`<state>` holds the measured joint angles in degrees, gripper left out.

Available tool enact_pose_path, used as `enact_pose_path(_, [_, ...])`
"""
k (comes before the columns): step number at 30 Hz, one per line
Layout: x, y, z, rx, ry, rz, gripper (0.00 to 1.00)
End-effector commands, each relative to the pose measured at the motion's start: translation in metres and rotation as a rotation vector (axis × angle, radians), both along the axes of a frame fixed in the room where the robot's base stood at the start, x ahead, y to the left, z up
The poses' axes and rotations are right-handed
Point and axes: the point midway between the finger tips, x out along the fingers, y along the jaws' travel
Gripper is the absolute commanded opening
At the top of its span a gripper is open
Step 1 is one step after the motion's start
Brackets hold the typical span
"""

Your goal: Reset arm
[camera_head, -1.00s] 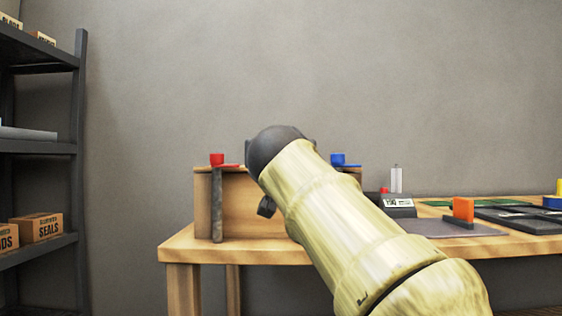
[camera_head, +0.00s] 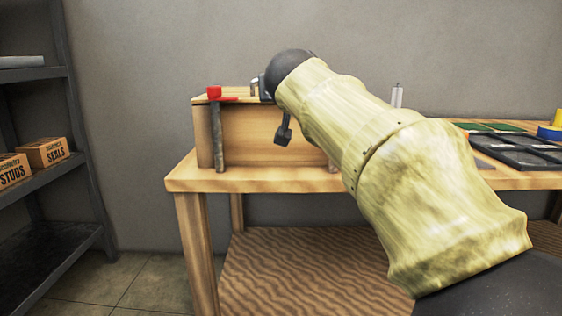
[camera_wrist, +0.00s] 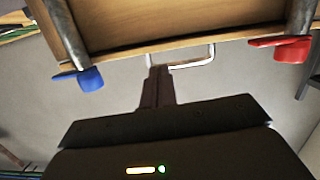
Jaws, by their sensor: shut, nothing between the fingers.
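My gripper (camera_wrist: 158,72) shows in the wrist view as two dark fingers pressed together and empty. Its fingertips appear beside a bent metal loop (camera_wrist: 204,60) near the edge of a wooden box (camera_wrist: 180,22); I cannot tell whether they touch. In the head view my arm reaches from the lower right to above the right part of the wooden box (camera_head: 265,134). My dark wrist end hides part of the box top, and the fingertips are not clear there.
The box stands on a wooden workbench (camera_head: 270,182). A red-handled clamp (camera_head: 214,93) is at its left; a blue-handled clamp (camera_wrist: 88,79) shows in the wrist view. Black trays (camera_head: 510,150) lie at the bench's right. A dark shelf (camera_head: 62,80) stands at left.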

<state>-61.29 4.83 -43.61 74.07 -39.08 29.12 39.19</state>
Motion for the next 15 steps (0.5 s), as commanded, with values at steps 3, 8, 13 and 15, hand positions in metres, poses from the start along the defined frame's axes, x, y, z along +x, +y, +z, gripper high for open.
enact_pose_path(3, [0.006, -0.009, 0.009, -0.013, 0.061, -0.004, 0.00])
enact_pose_path(8, [0.010, -0.018, 0.005, -0.027, 0.135, -0.004, 0.00])
enact_pose_path(13, [0.011, -0.027, 0.002, -0.038, 0.210, -0.004, 0.00])
enact_pose_path(15, [0.010, -0.031, 0.000, -0.042, 0.239, -0.004, 0.00])
